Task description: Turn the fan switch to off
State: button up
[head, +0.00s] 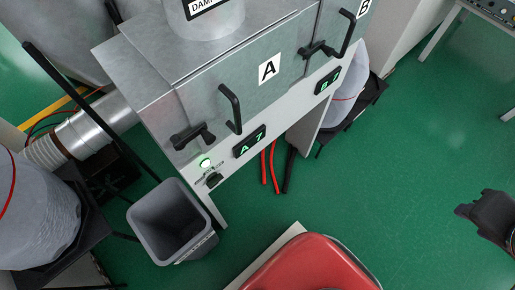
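A small black rotary knob (214,180), which looks like the fan switch, sits on the lower left of the metal cabinet's pale front panel. The dark end of my gripper (482,212) shows at the right edge, far from the knob and touching nothing visible. Its fingers are not clear enough to show whether it is open.
The cabinet door (269,70) marked A has black handles, with a lit green display (249,142) below. A grey bin (172,220) stands on the floor below the knob. A red object (315,268) is at the bottom. Green floor (410,150) is clear between cabinet and gripper.

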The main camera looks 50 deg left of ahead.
aim_at(214, 179)
jog(key=k, duration=0.3)
jog(key=u, duration=0.25)
jog(key=i, duration=0.35)
jog(key=u, duration=1.75)
